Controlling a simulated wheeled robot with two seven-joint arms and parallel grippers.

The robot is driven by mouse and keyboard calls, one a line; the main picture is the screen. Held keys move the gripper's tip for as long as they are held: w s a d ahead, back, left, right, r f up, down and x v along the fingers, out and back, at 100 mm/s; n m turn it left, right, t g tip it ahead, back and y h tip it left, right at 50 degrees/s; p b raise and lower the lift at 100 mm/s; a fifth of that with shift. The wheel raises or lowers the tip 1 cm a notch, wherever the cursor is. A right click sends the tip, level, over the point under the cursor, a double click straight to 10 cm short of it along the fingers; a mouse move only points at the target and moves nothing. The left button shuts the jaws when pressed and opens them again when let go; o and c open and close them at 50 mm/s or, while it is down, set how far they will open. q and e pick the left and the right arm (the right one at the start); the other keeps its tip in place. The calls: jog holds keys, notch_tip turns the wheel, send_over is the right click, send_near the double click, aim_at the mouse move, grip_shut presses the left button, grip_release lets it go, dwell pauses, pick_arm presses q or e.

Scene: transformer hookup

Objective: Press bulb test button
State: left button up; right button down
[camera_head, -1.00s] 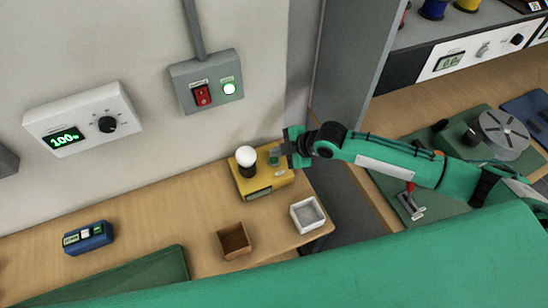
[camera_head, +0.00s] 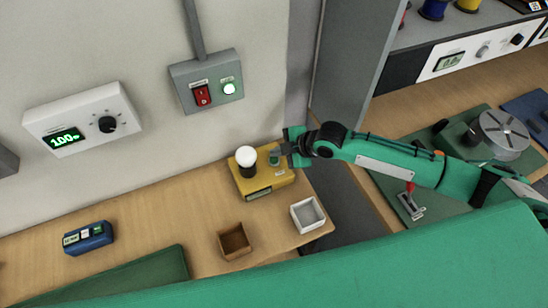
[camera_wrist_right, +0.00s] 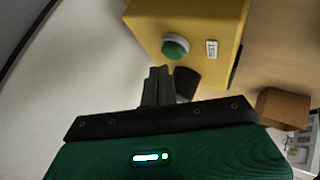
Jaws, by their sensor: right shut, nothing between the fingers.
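The yellow bulb tester box (camera_head: 262,187) stands on the wooden bench against the wall. A white round bulb (camera_head: 246,156) sits in a black socket on its top; I cannot tell if it is lit. The green test button (camera_head: 274,159) is on the box's top; in the right wrist view the button (camera_wrist_right: 175,47) is green in a pale ring, beside a TEST label (camera_wrist_right: 211,48). My right gripper (camera_head: 286,148) is shut and empty. In the wrist view its fingertips (camera_wrist_right: 159,75) are close to the button, with a visible gap in the picture. My left gripper is not in view.
A brown open box (camera_head: 234,242) and a white open box (camera_head: 307,215) stand in front of the tester. A grey switch box (camera_head: 206,80) and a white dial unit (camera_head: 82,119) are on the wall. A blue device (camera_head: 88,238) lies at left.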

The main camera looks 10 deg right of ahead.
aim_at(278, 160)
jog(key=shift+f, duration=0.1)
jog(key=shift+f, duration=0.35)
jog(key=shift+f+b, duration=0.3)
jog(key=shift+f, duration=0.15)
dwell(0.8)
jog(key=shift+r+p, duration=0.75)
jog(key=shift+r, duration=0.1)
jog(key=shift+r, duration=0.1)
notch_tip(278, 160, up, 5)
jog(key=p, duration=0.4)
